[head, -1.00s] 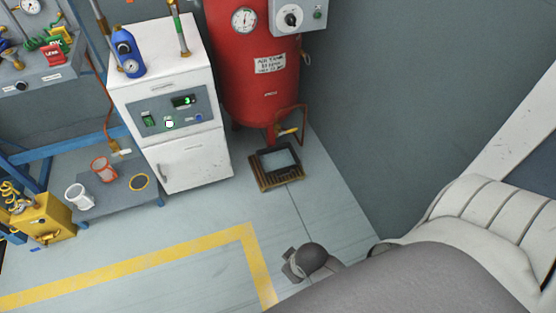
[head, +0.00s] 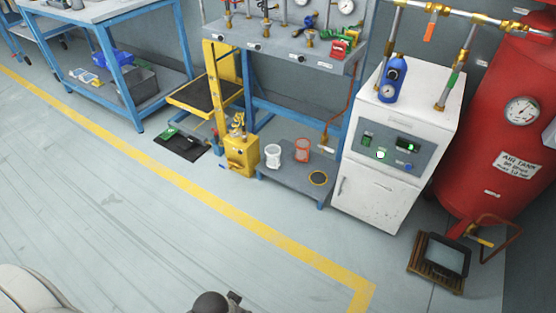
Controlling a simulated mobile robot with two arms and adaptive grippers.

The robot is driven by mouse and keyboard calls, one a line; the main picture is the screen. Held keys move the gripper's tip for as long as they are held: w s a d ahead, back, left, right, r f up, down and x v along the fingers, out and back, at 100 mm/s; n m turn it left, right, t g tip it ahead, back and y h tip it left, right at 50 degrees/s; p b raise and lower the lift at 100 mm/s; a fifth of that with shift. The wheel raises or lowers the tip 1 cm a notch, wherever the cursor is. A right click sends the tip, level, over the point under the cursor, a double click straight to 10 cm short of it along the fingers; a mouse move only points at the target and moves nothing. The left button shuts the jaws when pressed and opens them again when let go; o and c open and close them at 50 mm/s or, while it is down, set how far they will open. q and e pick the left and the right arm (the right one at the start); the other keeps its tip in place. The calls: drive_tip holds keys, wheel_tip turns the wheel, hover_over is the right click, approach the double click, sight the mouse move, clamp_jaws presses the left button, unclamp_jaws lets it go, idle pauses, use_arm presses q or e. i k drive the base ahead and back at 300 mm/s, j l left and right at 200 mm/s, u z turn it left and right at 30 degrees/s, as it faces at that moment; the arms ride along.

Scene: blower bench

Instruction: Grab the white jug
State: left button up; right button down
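The white jug (head: 273,154) is a small, open-topped white vessel. It stands upright on a low grey shelf (head: 291,181) under the bench, in the middle of the head view. An orange-red, jug-like vessel (head: 302,150) stands just right of it, apart from it. No gripper of mine can be made out, and nothing touches the white jug. Only parts of my own body show along the bottom edge.
A yellow box (head: 241,157) stands left of the shelf and a white cabinet (head: 370,195) right of it. A dark round ring (head: 318,178) lies on the shelf. A black mat (head: 182,146) lies farther left. The floor in front, with its yellow line (head: 240,217), is clear.

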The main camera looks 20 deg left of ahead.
sight(273, 152)
drive_tip(key=i+l+u, duration=0.25)
drive_tip(key=i+l, duration=0.6)
drive_tip(key=i, duration=0.05)
